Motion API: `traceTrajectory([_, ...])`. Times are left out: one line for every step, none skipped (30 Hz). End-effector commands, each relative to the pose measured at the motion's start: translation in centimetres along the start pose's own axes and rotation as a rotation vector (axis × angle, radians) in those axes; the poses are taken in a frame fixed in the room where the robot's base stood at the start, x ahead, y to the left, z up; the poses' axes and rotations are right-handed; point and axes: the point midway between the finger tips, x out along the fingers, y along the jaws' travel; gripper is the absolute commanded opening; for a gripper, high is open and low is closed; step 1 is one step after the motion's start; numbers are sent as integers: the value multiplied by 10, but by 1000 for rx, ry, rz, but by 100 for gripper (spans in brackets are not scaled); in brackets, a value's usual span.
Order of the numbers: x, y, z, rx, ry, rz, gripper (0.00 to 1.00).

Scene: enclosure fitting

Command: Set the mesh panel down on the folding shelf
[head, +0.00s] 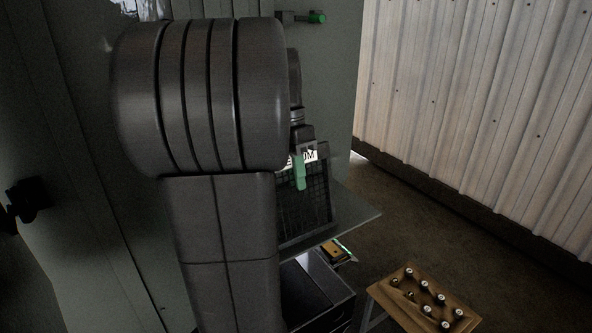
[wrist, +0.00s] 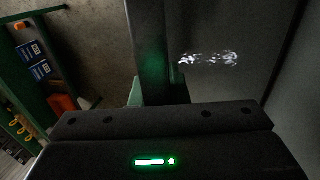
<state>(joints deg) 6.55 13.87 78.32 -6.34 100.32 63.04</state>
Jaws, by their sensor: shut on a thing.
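The mesh panel (head: 308,208), a dark framed grid, is upright and slightly tilted in the head view, partly hidden behind my arm. My gripper (head: 299,172), with green fingertips, is shut on its upper edge, by a pale label. The folding shelf (head: 357,214) is a thin grey plate jutting from the cabinet. The panel's lower edge overlaps the shelf in the picture; I cannot tell whether they touch. In the wrist view the panel seems to be the dark upright strip (wrist: 148,45) between the green fingertips (wrist: 153,90).
The grey-green cabinet (head: 335,80) with a green-tipped handle (head: 317,17) stands behind. A small wooden stand (head: 398,305) with several bottle-like pieces is at the lower right. A corrugated wall (head: 480,110) closes the right side. The floor between is clear.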

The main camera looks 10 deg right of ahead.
Motion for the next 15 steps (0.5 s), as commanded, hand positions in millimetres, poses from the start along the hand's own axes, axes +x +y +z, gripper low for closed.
traceTrajectory([3,-1,0,0,0,0,0])
traceTrajectory([4,-1,0,0,0,0,0])
traceTrajectory([5,-1,0,0,0,0,0])
traceTrajectory([5,-1,0,0,0,0,0])
traceTrajectory([6,-1,0,0,0,0,0])
traceTrajectory([6,-1,0,0,0,0,0])
traceTrajectory([6,-1,0,0,0,0,0])
traceTrajectory([5,-1,0,0,0,0,0])
traceTrajectory([5,-1,0,0,0,0,0])
traceTrajectory([5,-1,0,0,0,0,0])
traceTrajectory([5,-1,0,0,0,0,0])
traceTrajectory([5,-1,0,0,0,0,0])
traceTrajectory([5,-1,0,0,0,0,20])
traceTrajectory([5,-1,0,0,0,0,26])
traceTrajectory([5,-1,0,0,0,0,34])
